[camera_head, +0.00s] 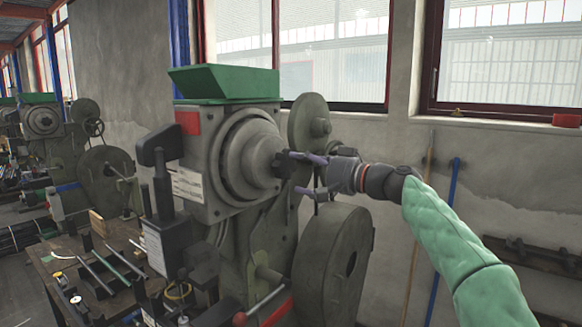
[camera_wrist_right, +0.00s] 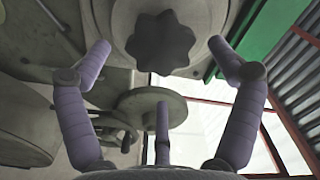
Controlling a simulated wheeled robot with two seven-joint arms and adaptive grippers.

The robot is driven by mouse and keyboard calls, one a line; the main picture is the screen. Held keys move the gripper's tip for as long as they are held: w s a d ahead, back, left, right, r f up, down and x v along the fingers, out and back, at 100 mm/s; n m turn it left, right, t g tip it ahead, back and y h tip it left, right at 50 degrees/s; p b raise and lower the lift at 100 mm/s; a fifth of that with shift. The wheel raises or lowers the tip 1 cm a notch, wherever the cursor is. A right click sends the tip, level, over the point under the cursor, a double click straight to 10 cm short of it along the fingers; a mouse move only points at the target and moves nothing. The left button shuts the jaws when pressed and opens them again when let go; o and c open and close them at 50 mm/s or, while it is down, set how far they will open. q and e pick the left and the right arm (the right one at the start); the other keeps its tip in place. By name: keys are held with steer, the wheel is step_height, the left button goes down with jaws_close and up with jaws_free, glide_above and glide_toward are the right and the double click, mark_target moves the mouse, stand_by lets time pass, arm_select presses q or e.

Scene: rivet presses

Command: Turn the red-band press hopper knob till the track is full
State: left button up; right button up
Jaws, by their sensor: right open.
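The red-band press (camera_head: 228,165) is a grey-green machine with a red patch (camera_head: 188,122) on its upper body and a green hopper (camera_head: 224,84) on top. The hopper knob (camera_head: 281,164) is dark and sits at the centre of a stepped round housing. In the right wrist view the knob (camera_wrist_right: 160,42) shows as a lobed disc, straight ahead. My right gripper (camera_head: 294,172) is open in front of the knob, with purple fingers spread to either side of it. I cannot tell whether any finger touches it. The track and its fill level cannot be made out. My left gripper is out of view.
A large flywheel (camera_head: 330,262) stands below my right wrist, and a smaller wheel (camera_head: 309,122) is behind it. A workbench (camera_head: 52,270) with rods and small parts is at left. Another similar press (camera_head: 60,140) stands farther left. Poles lean on the wall at right.

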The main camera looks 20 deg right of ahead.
steer(key=v, duration=0.5)
steer(key=shift+s+d, duration=0.2)
steer(key=shift+s, duration=0.1)
